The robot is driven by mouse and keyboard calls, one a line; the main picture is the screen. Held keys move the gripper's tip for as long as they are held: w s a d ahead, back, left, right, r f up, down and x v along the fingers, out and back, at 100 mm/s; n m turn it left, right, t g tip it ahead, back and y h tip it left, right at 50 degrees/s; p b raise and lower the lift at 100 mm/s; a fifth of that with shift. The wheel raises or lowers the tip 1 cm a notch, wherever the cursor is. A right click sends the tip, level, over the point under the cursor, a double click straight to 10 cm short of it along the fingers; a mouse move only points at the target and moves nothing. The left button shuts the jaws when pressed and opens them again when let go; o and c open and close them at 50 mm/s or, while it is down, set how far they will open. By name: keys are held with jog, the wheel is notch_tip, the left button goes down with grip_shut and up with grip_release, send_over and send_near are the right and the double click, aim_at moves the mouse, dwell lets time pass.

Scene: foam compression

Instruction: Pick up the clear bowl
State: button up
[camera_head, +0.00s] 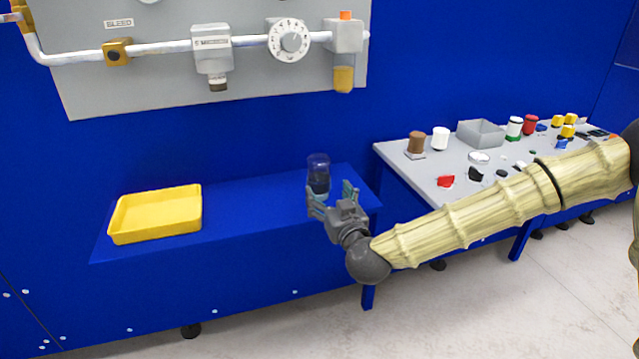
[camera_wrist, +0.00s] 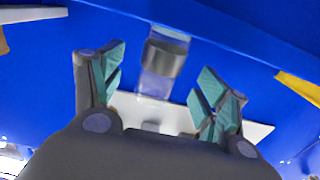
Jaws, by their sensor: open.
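The clear bowl (camera_head: 318,170) looks like a tall transparent cylinder with a dark lower part. It stands upright on the blue ledge, near its right end. In the wrist view the clear bowl (camera_wrist: 157,86) shows a dark grey band and lies beyond and between the fingers. My gripper (camera_head: 332,197) is open, with its teal-padded fingers spread just in front of the bowl. The left finger overlaps the bowl's lower edge in the head view; I cannot tell whether they touch. Nothing is held between the fingers (camera_wrist: 162,62).
A yellow tray (camera_head: 157,236) sits on the left of the blue ledge (camera_head: 250,208). A grey table (camera_head: 405,152) with a grey bin (camera_head: 481,133) and several small parts stands at the right. A wall panel with a pipe (camera_head: 160,46) and dial (camera_head: 289,40) is above. The ledge's middle is clear.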

aim_at(322, 190)
jog(key=x, duration=0.2)
jog(key=f+b+x, duration=0.1)
jog(key=x, duration=0.2)
jog(key=shift+s+a, duration=0.1)
jog(key=shift+a, duration=0.05)
jog(key=shift+w+a+r, duration=0.15)
jog(key=shift+w, duration=0.15)
jog(key=c, duration=1.4)
jog(key=shift+r, duration=0.15)
